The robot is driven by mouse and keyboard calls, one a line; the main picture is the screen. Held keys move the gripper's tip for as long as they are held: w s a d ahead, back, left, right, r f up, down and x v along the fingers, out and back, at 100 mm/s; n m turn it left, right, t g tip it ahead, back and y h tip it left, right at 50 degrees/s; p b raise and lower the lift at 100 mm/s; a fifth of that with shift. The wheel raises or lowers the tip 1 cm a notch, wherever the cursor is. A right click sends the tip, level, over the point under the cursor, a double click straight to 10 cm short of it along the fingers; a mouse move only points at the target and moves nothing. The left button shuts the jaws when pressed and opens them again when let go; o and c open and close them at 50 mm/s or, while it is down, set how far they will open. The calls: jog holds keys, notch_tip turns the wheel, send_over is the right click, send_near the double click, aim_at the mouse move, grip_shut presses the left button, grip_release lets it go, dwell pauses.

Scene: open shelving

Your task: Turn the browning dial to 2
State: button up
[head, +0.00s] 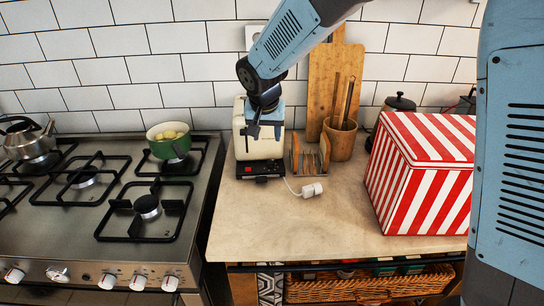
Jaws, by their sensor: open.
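A cream toaster (257,150) with a dark base stands on the counter, right of the stove and near the tiled wall. A small red spot shows on its dark lower front. The browning dial cannot be made out at this size. My gripper (262,130) points down in front of the toaster's upper part and hides some of it. It is open, with nothing seen between its fingers. Whether it touches the toaster cannot be told.
A toast rack (309,162), a white plug (311,190) on a cord and a wooden utensil pot (341,142) are right of the toaster. A striped box (420,175) stands further right. The stove (90,235) holds a green pot (170,146). The front counter is clear.

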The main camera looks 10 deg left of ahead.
aim_at(271, 160)
jog(key=x, duration=1.3)
jog(key=shift+w+d+f, duration=0.25)
jog(key=shift+w+f, duration=0.05)
grip_shut()
jog(key=shift+a, duration=0.2)
jog(key=shift+d, duration=0.2)
jog(key=shift+d+n, duration=0.1)
jog(key=shift+n, duration=0.2)
